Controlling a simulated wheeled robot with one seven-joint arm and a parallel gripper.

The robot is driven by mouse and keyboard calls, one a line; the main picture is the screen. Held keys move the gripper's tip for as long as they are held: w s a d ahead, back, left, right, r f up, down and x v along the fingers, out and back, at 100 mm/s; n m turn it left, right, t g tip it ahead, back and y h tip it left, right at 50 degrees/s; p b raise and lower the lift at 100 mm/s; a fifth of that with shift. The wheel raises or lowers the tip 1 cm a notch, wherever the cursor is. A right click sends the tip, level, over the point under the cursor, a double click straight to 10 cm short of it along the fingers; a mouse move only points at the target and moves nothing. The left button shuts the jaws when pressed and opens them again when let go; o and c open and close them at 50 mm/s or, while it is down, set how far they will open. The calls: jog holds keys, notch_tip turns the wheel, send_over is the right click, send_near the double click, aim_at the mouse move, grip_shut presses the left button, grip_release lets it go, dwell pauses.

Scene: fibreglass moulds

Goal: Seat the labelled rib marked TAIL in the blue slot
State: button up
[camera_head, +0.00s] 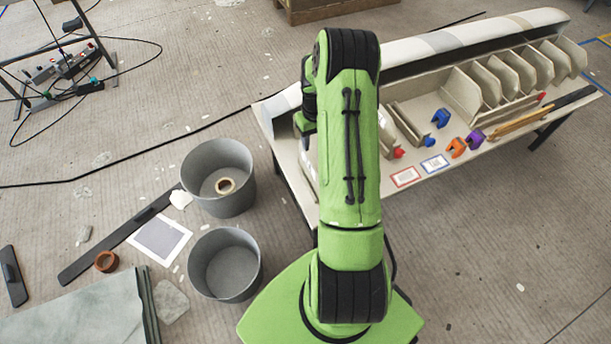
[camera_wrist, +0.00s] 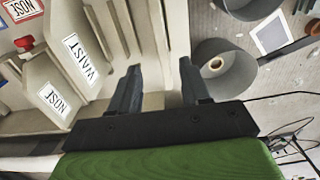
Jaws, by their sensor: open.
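My gripper (camera_wrist: 159,67) is open in the wrist view, with nothing between its two fingers. Left of it are a pale rib labelled WAIST (camera_wrist: 92,76) and a pale rib labelled NOSE (camera_wrist: 36,86). No TAIL label is readable in either view. In the head view a blue piece (camera_head: 440,118) sits on the bench beside pale slotted parts; I cannot tell if it marks the blue slot. My arm hides part of the bench and the gripper's fingers in that view.
The bench (camera_head: 505,150) carries a long pale mould (camera_head: 470,35), upright ribs (camera_head: 515,75), an orange piece (camera_head: 457,147), a purple piece (camera_head: 475,139) and framed cards (camera_head: 405,177). Two grey buckets (camera_head: 228,205) (camera_head: 225,280) stand on the floor at left.

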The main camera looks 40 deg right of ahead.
aim_at(313, 160)
notch_tip(313, 160, down, 12)
jog(key=b, duration=0.3)
jog(key=shift+w+f, duration=0.1)
jog(key=shift+a, duration=0.1)
jog(key=shift+c, duration=0.5)
grip_shut()
